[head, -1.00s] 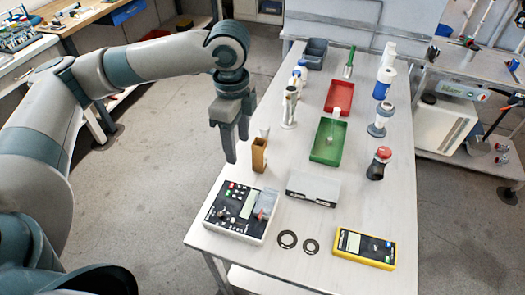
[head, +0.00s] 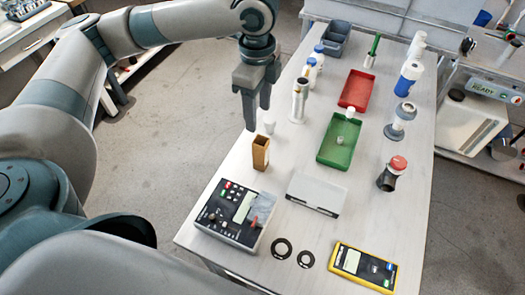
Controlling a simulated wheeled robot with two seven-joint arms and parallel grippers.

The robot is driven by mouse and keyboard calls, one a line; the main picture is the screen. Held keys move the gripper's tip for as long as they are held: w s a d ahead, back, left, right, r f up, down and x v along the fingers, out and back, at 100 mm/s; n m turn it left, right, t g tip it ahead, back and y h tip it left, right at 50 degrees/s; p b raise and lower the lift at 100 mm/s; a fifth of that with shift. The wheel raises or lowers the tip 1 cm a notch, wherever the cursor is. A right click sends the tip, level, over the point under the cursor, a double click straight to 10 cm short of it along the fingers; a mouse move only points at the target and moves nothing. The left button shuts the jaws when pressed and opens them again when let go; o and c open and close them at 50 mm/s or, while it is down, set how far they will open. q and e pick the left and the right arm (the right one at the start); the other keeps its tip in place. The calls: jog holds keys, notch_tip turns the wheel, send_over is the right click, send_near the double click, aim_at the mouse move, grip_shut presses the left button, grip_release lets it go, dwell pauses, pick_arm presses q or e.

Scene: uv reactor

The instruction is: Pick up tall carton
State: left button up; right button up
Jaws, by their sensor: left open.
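The tall carton (head: 261,154) appears to be the narrow brown box standing upright on the left side of the white table, its top dark and seemingly open. My left gripper (head: 258,117) points down with its fingers apart and nothing between them. In the picture its fingertips are just above the carton's top, apart from it; their exact height and depth are hard to judge. My right gripper is not in view.
A small white cup (head: 269,126) stands close behind the carton. A control box (head: 235,214) and a white box (head: 317,194) lie in front. A green tray (head: 325,152), a red tray (head: 345,101) and a white bottle (head: 298,105) stand farther back. The table's left edge is near.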

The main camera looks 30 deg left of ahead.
aim_at(259, 143)
pick_arm(q)
notch_tip(259, 143, down, 12)
jog(key=p, duration=0.3)
jog(key=shift+d+f, duration=0.1)
jog(key=shift+f, duration=0.05)
dwell(0.4)
jog(key=shift+s+d+f+p, duration=0.15)
jog(key=shift+f+p, duration=0.4)
jog(key=f, duration=0.1)
jog(key=f+p, duration=0.1)
jog(key=f, duration=0.1)
jog(key=shift+s+d, duration=0.1)
jog(key=shift+d, duration=0.1)
jog(key=shift+f, duration=0.55)
